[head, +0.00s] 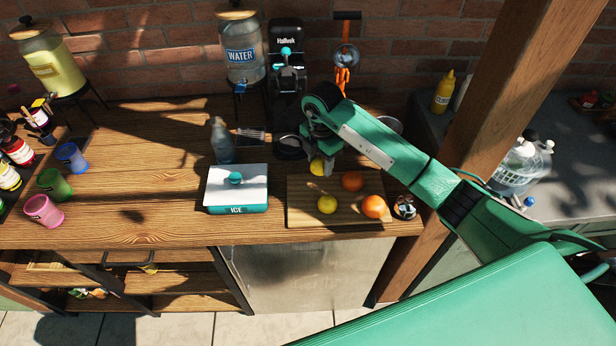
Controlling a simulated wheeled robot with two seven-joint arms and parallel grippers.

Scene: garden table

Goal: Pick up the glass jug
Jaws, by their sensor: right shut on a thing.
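My right gripper (322,162) reaches in from the right over the back of the wooden cutting board (295,212). It is shut on a yellow lemon (317,167), seen at its fingertips. No vessel can be told for certain as the glass jug. A clear bluish glass vessel (222,142) stands upright on the table, well left of the gripper and behind the ice box; it may be the jug. My left gripper is not in view.
The white and teal ice box (237,189) stands left of the board. Another lemon (327,204) and two oranges (374,206) lie on the board. A water dispenser (243,50) and a black machine (287,70) stand behind. Coloured cups (55,184) are at left; the table's left middle is clear.

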